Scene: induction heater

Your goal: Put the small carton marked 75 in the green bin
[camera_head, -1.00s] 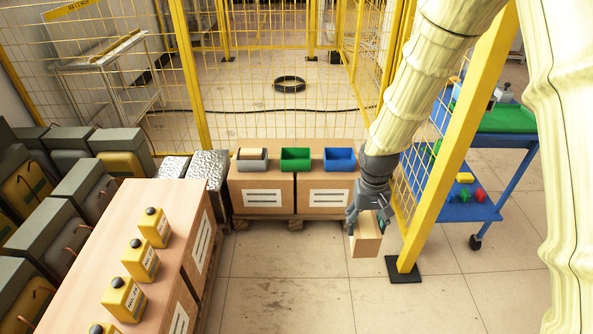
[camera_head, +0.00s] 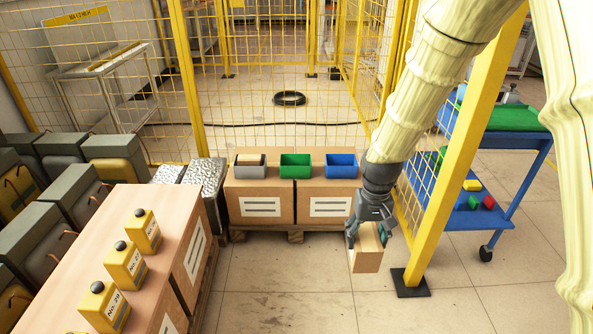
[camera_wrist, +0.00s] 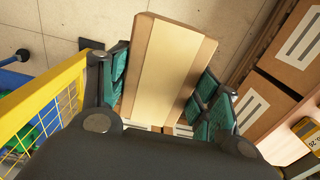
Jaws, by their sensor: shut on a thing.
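My gripper (camera_head: 369,232) is shut on a small tan carton (camera_head: 367,258) and holds it in the air above the floor, to the right of and in front of the bins. In the wrist view, the carton (camera_wrist: 165,65) sits between the teal-padded fingers (camera_wrist: 162,95), with a pale strip along its face. No number shows on the sides in view. The green bin (camera_head: 296,173) stands on a large cardboard box, between a grey bin (camera_head: 249,174) and a blue bin (camera_head: 341,174). The green bin looks empty.
The grey bin holds a tan carton (camera_head: 250,160). A yellow fence post (camera_head: 462,150) and mesh stand close to the right of my arm. A blue cart (camera_head: 480,215) is beyond it. Yellow numbered units (camera_head: 125,265) stand on boxes at left.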

